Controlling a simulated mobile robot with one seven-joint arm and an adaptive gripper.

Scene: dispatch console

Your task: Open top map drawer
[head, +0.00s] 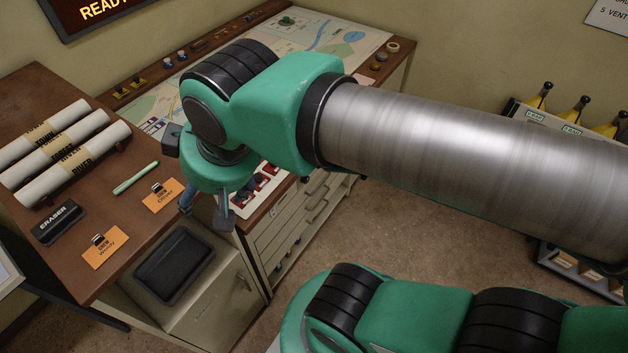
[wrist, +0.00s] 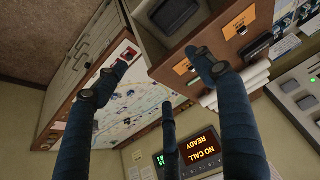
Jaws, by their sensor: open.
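The map drawers are a stack of wide, pale drawer fronts below the map-topped console. The top map drawer (head: 283,217) is the uppermost front and looks closed; my arm hides part of the console edge above it. The drawer stack (wrist: 92,45) also shows upside down at the left of the wrist view. My gripper (head: 207,203) hangs over the front edge of the console, left of the drawer fronts. In the wrist view its fingers (wrist: 158,78) are spread wide with nothing between them. I cannot see any finger touching a drawer handle.
A brown desk (head: 72,217) at left holds rolled maps (head: 65,150), an eraser (head: 58,222), a green marker (head: 136,178) and orange tags. A dark tray (head: 174,266) sits on the cabinet below. The carpet (head: 375,230) before the drawers is clear. A shelf with yellow-topped items stands at right.

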